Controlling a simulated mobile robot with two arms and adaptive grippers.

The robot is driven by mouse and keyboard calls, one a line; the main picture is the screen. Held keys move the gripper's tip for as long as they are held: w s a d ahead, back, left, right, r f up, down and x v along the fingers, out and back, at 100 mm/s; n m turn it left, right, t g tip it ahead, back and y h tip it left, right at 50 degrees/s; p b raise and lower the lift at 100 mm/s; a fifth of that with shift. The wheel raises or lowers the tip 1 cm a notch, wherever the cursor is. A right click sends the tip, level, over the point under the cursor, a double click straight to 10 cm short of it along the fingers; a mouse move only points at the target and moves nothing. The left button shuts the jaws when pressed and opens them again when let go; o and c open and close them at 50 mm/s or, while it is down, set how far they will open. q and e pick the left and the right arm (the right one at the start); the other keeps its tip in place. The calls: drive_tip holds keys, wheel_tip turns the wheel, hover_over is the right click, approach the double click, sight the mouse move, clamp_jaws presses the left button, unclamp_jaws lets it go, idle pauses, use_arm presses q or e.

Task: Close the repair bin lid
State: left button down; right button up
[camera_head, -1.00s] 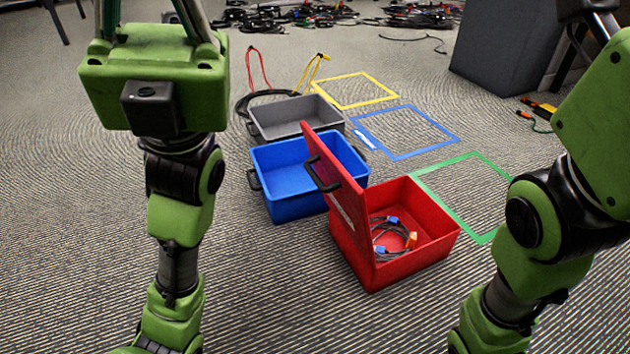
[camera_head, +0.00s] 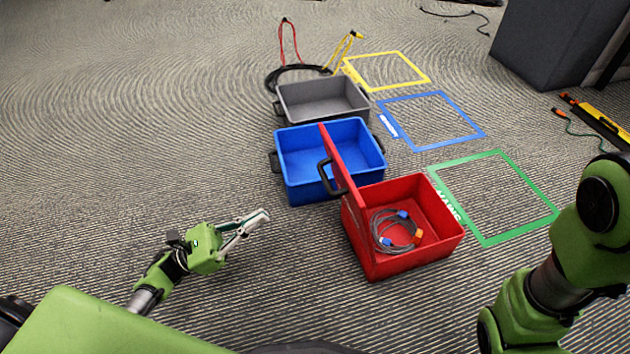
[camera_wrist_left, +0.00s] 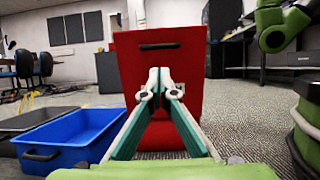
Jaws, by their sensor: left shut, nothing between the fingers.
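The red repair bin (camera_head: 430,245) stands on the carpet with its lid (camera_head: 345,165) raised upright along its left edge. A black handle (camera_head: 327,178) sits on the lid's outer face. A coiled grey cable (camera_head: 397,232) with blue and orange ends lies inside the bin. My left gripper (camera_head: 262,217) is shut and empty, left of the bin and apart from the lid. In the left wrist view the gripper's fingertips (camera_wrist_left: 160,80) meet in front of the red lid (camera_wrist_left: 187,70), below its handle (camera_wrist_left: 160,46). My right arm shows at the right edge; its gripper is out of view.
A blue bin (camera_head: 300,190) and a grey bin (camera_head: 322,105) stand open behind the red one. Red and yellow cables and a black coil lie behind them. Yellow, blue and green (camera_head: 520,233) taped outlines mark the floor. The carpet left of the bins is clear.

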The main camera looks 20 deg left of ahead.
use_arm(q)
drive_tip(key=b+x, duration=0.3)
drive_tip(key=x, duration=1)
drive_tip(key=shift+w+d+r+b, duration=0.15)
drive_tip(key=shift+d+r+b, duration=0.05)
drive_tip(key=shift+d+b, duration=0.1)
drive_tip(key=shift+r, duration=0.1)
